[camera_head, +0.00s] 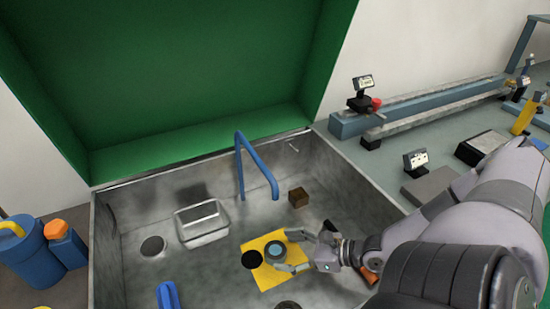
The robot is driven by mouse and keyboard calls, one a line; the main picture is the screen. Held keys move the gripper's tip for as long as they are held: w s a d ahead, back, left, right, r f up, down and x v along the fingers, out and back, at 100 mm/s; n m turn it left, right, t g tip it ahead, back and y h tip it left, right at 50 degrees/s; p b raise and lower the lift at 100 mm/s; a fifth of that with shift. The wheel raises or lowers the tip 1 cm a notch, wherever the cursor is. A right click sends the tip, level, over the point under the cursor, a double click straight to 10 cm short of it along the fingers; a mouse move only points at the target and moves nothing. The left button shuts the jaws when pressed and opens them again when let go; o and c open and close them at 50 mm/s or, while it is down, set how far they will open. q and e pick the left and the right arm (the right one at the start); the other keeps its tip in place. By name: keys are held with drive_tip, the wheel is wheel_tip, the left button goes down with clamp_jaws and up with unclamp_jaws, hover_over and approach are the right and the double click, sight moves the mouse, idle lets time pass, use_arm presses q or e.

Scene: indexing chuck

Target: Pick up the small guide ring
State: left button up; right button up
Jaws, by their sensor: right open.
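A small grey ring-shaped part (275,250), which looks like the guide ring, is on a yellow mat (286,278) in the metal basin. A black round disc or hole (252,260) shows beside it on the mat. My right gripper (288,250) reaches in from the right, low over the mat. Its fingers are spread, one on the far side and one on the near side of the ring. I cannot tell whether they touch it. My left gripper is not in view.
The basin (130,189) also holds a wire-rimmed metal tray (201,222), a brown block (298,197) and a blue handled item (168,295). A blue bent pipe (257,164) rises at its back edge. A workbench (397,169) with a long rail stands at right.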

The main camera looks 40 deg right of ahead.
sight(276, 250)
drive_tip(key=shift+b+x, duration=0.5)
drive_tip(key=shift+x, duration=1.5)
drive_tip(key=shift+r, duration=0.1)
drive_tip(key=shift+c, duration=0.2)
clamp_jaws()
